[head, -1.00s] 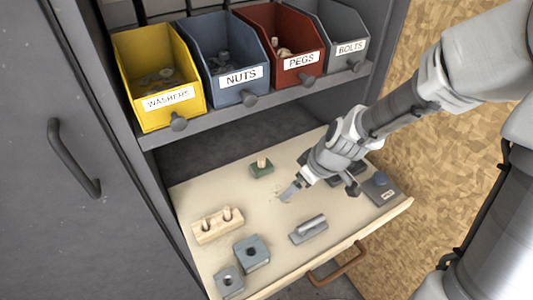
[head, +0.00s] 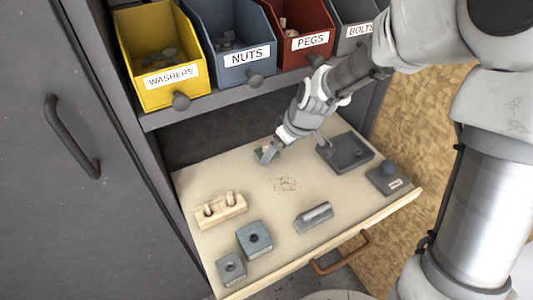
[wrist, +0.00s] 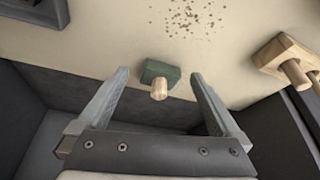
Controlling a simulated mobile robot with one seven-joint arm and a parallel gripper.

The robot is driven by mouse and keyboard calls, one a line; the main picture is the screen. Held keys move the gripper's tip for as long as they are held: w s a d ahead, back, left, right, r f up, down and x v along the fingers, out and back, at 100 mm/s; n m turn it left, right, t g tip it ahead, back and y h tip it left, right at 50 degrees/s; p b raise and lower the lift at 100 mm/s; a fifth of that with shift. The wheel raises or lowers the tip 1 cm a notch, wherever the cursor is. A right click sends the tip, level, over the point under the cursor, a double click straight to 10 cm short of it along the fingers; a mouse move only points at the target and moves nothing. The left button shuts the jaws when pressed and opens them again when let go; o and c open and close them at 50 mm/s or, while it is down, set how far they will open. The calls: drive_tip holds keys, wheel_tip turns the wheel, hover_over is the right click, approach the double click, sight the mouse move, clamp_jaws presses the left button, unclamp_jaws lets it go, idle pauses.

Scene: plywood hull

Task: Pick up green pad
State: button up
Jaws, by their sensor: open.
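The green pad (wrist: 151,69) is a small dark green block with a light wooden peg (wrist: 159,88) standing up from it. In the wrist view it sits on the drawer floor between my two fingers, nearer the tips. My gripper (wrist: 161,73) is open, with a gap on each side of the pad and nothing held. In the head view my gripper (head: 272,149) is over the pad (head: 261,156) at the back of the drawer and covers part of it.
Bins stand on the shelf (head: 215,103) above.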

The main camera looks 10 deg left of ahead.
sight(268, 144)
drive_tip(key=shift+w+a, duration=0.2)
drive_tip(key=shift+a, duration=0.1)
drive_tip(key=shift+w+a+b, duration=0.3)
drive_tip(key=shift+w+a, duration=0.4)
drive_tip(key=shift+a, duration=0.2)
drive_tip(key=shift+b+x, duration=0.35)
drive_tip(key=shift+x, duration=0.8)
drive_tip(key=shift+w+a+f, duration=0.25)
drive_tip(key=shift+w+f, duration=0.05)
drive_tip(key=shift+f, duration=0.05)
drive_tip(key=c, duration=1.2)
drive_tip(key=shift+o, duration=0.2)
drive_tip(key=shift+d+r, duration=0.1)
drive_tip(key=shift+r, duration=0.05)
